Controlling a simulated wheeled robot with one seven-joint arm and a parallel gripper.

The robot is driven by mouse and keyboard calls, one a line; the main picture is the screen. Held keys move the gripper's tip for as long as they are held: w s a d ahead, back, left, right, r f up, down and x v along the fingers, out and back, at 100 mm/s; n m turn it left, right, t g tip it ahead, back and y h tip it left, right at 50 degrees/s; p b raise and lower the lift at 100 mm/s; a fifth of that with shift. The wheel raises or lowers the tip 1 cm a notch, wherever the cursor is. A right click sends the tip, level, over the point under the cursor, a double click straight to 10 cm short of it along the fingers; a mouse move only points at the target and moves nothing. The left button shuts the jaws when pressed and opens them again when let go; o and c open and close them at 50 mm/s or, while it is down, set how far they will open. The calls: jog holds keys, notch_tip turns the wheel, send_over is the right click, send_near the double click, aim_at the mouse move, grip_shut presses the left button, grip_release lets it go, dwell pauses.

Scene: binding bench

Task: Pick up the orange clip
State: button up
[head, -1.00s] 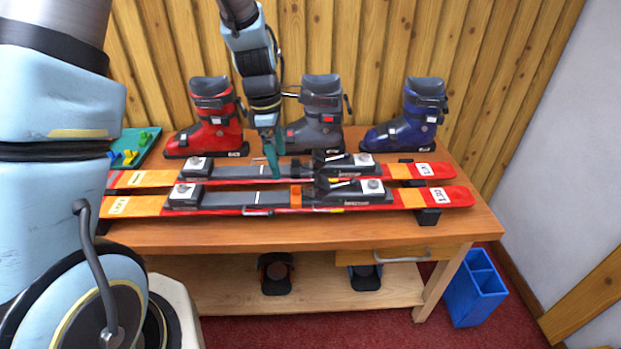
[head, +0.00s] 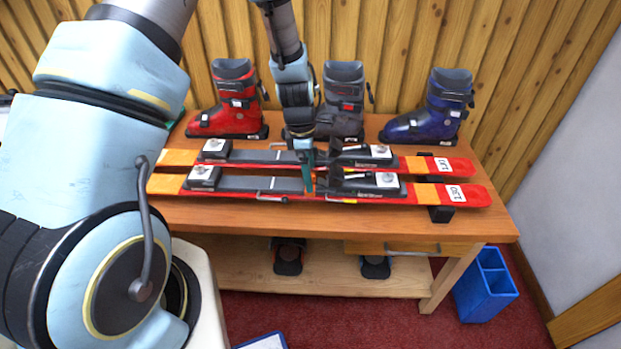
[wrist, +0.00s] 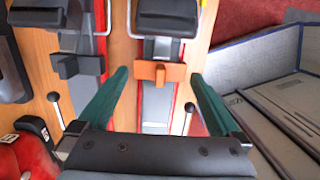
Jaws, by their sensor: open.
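The orange clip (wrist: 160,73) shows in the wrist view, sitting across the grey strip of a ski. My gripper (wrist: 160,77) is open, with one teal finger on each side of the clip and a gap on both sides. No touch shows, and I cannot tell how far the fingertips are above the ski. In the head view my gripper (head: 308,172) is over the front ski (head: 275,188), between its toe and heel bindings. It hides the clip there.
Binding parts (head: 350,188) stand up close to the right of my gripper. A second ski (head: 270,157) lies behind. Red (head: 232,110), grey (head: 342,110) and blue (head: 437,110) boots stand at the back of the bench. A blue bin (head: 487,285) is on the floor at right.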

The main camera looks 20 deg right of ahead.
jog(key=shift+s+d+f, duration=0.1)
jog(key=shift+f, duration=0.8)
jog(key=c, duration=1)
